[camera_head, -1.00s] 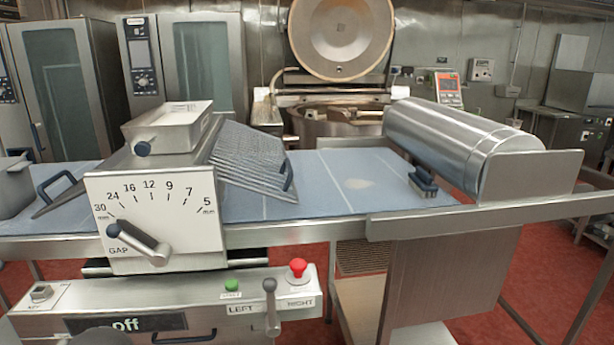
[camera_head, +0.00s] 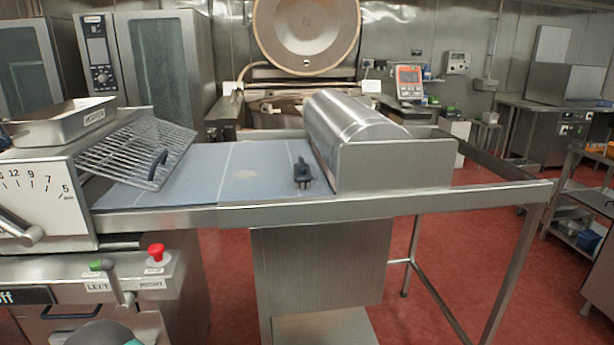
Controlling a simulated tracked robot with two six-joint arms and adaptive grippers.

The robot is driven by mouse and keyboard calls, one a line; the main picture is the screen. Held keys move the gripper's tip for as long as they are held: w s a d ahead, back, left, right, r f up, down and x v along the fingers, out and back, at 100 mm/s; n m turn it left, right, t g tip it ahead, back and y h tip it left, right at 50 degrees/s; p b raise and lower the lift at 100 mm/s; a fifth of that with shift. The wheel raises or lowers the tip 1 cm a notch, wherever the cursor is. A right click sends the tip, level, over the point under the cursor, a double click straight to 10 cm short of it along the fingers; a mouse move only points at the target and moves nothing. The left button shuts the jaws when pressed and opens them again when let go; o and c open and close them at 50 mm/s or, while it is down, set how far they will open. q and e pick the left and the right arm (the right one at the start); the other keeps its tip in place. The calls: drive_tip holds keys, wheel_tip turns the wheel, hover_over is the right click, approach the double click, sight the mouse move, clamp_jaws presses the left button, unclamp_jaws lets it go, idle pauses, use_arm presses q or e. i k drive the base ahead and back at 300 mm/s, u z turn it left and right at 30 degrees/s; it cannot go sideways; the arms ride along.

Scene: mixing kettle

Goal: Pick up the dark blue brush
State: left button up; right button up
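The dark blue brush (camera_head: 302,173) lies on the blue-grey belt (camera_head: 205,170) of the dough sheeter, near the belt's right end. It sits just left of the metal roller housing (camera_head: 350,130), with a small gap between them. Its handle end points toward me. Neither of my grippers shows in the head view, so I cannot see whether they are open or shut.
A wire guard (camera_head: 140,150) stands over the belt at left. The machine's metal front rail (camera_head: 290,210) runs between me and the brush. A red button (camera_head: 156,251) and levers are on the front panel.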

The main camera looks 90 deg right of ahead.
sight(302, 175)
drive_tip(key=z, duration=0.1)
drive_tip(key=k, duration=1.25)
drive_tip(key=z, duration=1.4)
drive_tip(key=i, duration=1)
drive_tip(key=z, duration=0.1)
